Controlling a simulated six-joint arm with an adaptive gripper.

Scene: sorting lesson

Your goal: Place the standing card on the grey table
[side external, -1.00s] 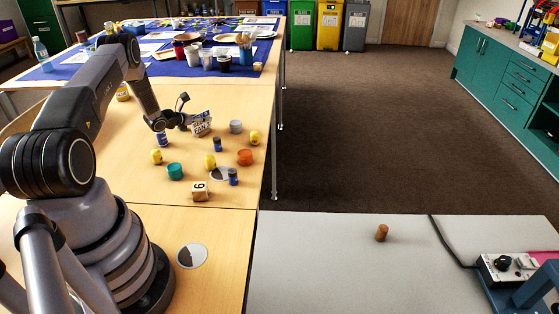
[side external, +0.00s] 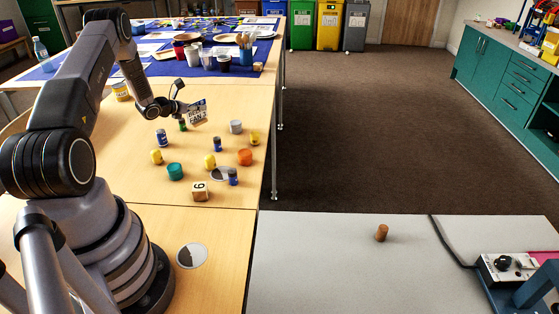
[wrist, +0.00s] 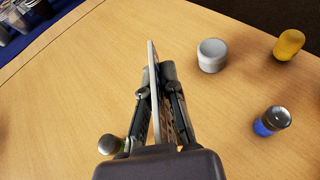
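The card (side external: 198,112), white with dark print, is held upright and slightly tilted in my gripper (side external: 186,109), above the wooden table. In the wrist view the card (wrist: 154,90) shows edge-on between the two fingers of my gripper (wrist: 158,85), which are shut on it.

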